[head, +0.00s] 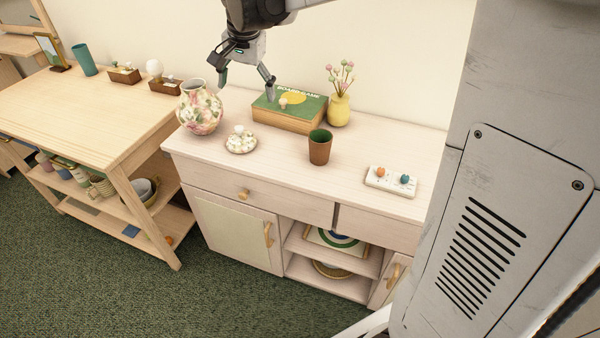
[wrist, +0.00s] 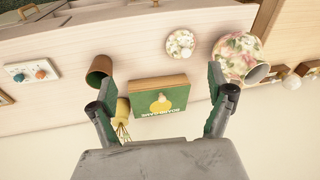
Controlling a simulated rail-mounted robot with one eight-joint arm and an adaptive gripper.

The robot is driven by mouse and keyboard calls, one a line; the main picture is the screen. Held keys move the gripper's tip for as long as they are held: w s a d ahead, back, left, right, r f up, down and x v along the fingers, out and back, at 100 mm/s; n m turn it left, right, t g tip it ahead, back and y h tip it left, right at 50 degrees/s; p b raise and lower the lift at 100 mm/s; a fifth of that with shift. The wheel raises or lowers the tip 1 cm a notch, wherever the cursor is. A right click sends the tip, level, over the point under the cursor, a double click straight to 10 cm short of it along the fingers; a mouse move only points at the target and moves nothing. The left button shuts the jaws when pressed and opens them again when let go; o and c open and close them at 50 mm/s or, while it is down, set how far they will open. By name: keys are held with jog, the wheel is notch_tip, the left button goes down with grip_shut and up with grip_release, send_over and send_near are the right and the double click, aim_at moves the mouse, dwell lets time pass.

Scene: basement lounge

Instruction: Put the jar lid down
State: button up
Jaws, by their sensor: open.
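A round floral piece with a pale raised middle, which looks like the jar lid (head: 240,143), lies on the cabinet top. It also shows in the wrist view (wrist: 180,43), apart from my gripper. The floral jar (head: 200,110) stands upright to its left with its mouth uncovered; it also shows in the wrist view (wrist: 236,56). My gripper (head: 246,88) is open and empty, pointing down above the cabinet near the green board game box (head: 290,110). In the wrist view the box (wrist: 150,88) shows between the fingers.
A small pale knob-like thing (head: 283,102) is on the box. A yellow vase (head: 339,110) with flowers, a brown cup (head: 320,147) and a white tray (head: 391,182) stand to the right. The cabinet's front strip (head: 275,172) is clear.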

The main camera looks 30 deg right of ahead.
jog(key=s+f+n+t, duration=0.2)
jog(key=s+n, duration=0.2)
jog(key=s, duration=1)
jog(key=s+f+n+t, duration=0.2)
jog(key=s+n, duration=0.2)
jog(key=s, duration=1)
jog(key=shift+n, duration=0.3)
